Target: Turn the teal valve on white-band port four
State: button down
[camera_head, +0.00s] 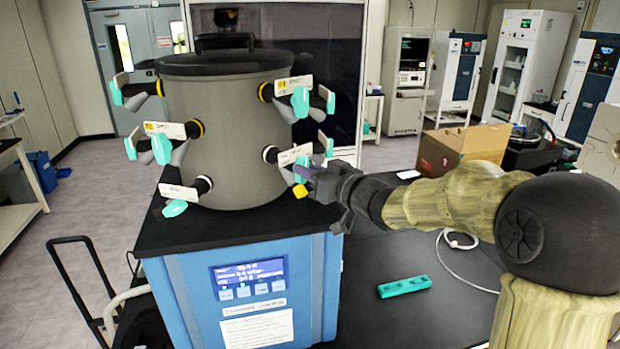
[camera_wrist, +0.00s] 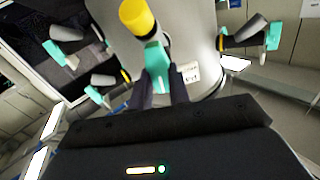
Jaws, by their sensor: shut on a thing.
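A grey cylindrical chamber (camera_head: 228,150) carries several side ports with teal valve handles and white tags. Tag lettering is too small to read, so I cannot tell port four by number. My gripper (camera_head: 312,178) is at the chamber's lower right. In the wrist view, my gripper (camera_wrist: 160,95) is shut on a teal valve handle (camera_wrist: 154,62), with a dark finger on each side. A yellow cap (camera_wrist: 138,16) sits at the handle's far end; the head view shows a yellow tip (camera_head: 299,191) below my gripper. My gripper partly hides this port in the head view.
Other teal handles stick out close above, at the upper right (camera_head: 300,102), and on the left side (camera_head: 161,149). The chamber stands on a blue freeze dryer (camera_head: 215,275). A teal rack (camera_head: 404,287) and white cable (camera_head: 465,242) lie on the black bench. A cardboard box (camera_head: 462,146) stands behind.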

jog(key=shift+f+n+b, duration=0.1)
jog(key=shift+n+b, duration=0.2)
jog(key=shift+n, duration=0.4)
jog(key=c, duration=1.3)
grip_release()
jog(key=b+v, duration=0.4)
jog(key=v, duration=1.3)
jog(key=shift+s+d, duration=0.15)
jog(key=shift+d, duration=0.05)
